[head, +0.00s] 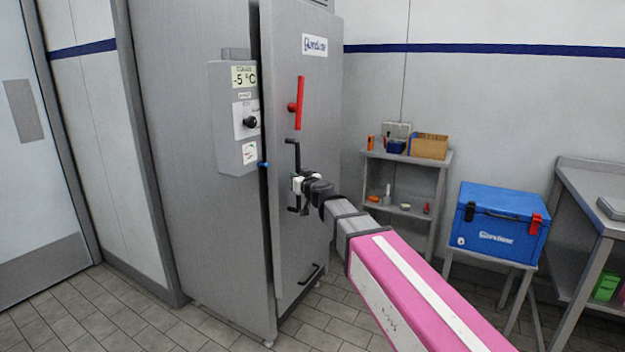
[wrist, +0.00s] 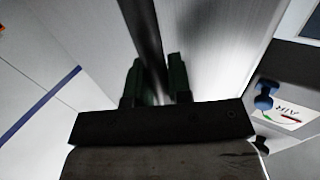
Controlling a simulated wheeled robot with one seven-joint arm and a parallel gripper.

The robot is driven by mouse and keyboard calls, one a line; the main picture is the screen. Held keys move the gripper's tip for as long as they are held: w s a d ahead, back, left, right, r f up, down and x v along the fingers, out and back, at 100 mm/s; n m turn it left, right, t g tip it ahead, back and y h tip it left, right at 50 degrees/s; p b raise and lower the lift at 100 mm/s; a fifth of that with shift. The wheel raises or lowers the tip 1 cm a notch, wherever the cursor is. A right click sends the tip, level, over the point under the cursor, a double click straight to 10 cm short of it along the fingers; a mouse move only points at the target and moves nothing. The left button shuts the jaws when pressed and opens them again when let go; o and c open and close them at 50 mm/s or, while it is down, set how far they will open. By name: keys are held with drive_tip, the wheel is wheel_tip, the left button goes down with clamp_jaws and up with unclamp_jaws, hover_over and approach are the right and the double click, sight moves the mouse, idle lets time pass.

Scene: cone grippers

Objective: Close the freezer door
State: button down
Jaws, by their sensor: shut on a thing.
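The grey freezer (head: 180,130) stands left of centre in the head view. Its tall grey door (head: 322,130) faces right and stands slightly ajar, with a dark gap along its left edge. A black vertical handle (head: 292,153) is on the door, below a red handle (head: 299,103). My gripper (head: 297,184) is at the black handle, shut on its lower part. In the wrist view, my gripper's dark fingers (wrist: 155,85) lie either side of the dark bar (wrist: 147,40), beside the pale door surface (wrist: 215,45). The exact finger contact is hidden.
A control box (head: 235,115) reading -5 °C sticks out left of the door. A low grey shelf (head: 400,210) with small items stands right of the freezer. A blue cooler (head: 500,222) sits on a stand further right. Tiled floor (head: 130,325) is clear in front.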

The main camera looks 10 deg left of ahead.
drive_tip(key=shift+w+a, duration=0.2)
drive_tip(key=shift+a, duration=0.65)
drive_tip(key=shift+w+a, duration=0.15)
drive_tip(key=shift+a, duration=0.65)
drive_tip(key=shift+a, duration=0.15)
drive_tip(key=c, duration=1.1)
unclamp_jaws()
drive_tip(key=shift+a, duration=0.15)
drive_tip(key=shift+o, duration=0.2)
approach(287, 175)
drive_tip(key=shift+s+d, duration=0.4)
drive_tip(key=shift+d, duration=0.25)
